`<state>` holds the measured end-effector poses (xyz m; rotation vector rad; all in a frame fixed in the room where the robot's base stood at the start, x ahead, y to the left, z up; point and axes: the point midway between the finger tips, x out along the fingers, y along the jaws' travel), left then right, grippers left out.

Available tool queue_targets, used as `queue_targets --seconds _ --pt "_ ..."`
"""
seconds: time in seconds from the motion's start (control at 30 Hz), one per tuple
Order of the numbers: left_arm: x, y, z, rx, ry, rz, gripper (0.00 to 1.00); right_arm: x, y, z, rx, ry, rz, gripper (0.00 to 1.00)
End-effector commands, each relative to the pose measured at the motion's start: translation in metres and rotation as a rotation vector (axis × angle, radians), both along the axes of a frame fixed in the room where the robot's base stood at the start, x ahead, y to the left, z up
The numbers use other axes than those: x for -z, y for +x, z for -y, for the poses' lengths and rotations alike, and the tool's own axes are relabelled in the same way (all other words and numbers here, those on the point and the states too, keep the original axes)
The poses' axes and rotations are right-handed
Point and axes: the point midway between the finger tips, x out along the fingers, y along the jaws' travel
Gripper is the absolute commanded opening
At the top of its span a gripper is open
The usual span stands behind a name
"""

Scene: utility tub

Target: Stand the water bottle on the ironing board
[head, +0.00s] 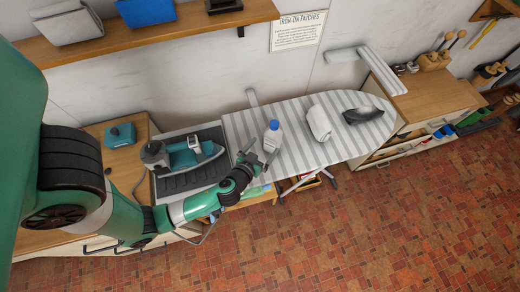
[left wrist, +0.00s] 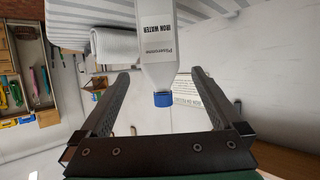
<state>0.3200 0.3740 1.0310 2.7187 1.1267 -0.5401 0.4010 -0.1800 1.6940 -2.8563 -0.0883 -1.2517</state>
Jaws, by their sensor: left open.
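The water bottle (head: 272,139), white with a blue cap, appears upright at the left end of the striped ironing board (head: 350,137). The gripper partly hides its base in the head view. My left gripper (head: 259,163) is open at the bottle's near side. In the left wrist view the bottle (left wrist: 158,45) appears upside down, label and blue cap showing, between the spread fingers (left wrist: 162,73) with a gap on each side. Its base is cut off by the frame's top edge. My right gripper is not in view.
A teal steam iron station (head: 190,152) stands left of the board. A wooden shelf (head: 150,32) runs above; tiled floor (head: 390,225) lies clear in front.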

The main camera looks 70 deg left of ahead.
Motion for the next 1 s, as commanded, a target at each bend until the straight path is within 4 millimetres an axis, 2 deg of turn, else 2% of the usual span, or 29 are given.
queue_targets --seconds 0.1,0.3,0.6,0.67,0.7,0.77,0.87,0.9,0.97,1.0 --pt "-0.006 -0.012 0.014 0.004 0.0 0.0 1.0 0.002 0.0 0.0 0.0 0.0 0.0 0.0" --pt "-0.011 -0.019 0.019 0.0 -0.001 0.001 1.0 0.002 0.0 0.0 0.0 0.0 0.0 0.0" --pt "-0.011 -0.018 0.019 0.0 0.0 0.001 1.0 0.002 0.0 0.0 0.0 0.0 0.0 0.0" --pt "-0.016 -0.012 0.019 0.003 -0.002 0.012 1.0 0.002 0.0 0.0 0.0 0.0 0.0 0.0" --pt "-0.024 -0.003 0.02 0.01 -0.003 0.03 1.0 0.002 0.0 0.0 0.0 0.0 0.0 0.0" --pt "-0.044 0.021 0.024 0.029 -0.01 0.075 1.0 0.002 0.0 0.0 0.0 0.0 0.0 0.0" --pt "-0.108 0.08 0.036 0.096 -0.021 0.198 1.0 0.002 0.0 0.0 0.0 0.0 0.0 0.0" --pt "-0.144 0.106 0.044 0.136 -0.023 0.262 1.0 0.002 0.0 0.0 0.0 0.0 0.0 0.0" --pt "-0.205 0.14 0.058 0.207 -0.017 0.364 1.0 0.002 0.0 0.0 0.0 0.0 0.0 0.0" --pt "-0.249 0.157 0.069 0.258 -0.007 0.434 1.0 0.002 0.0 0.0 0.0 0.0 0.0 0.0"
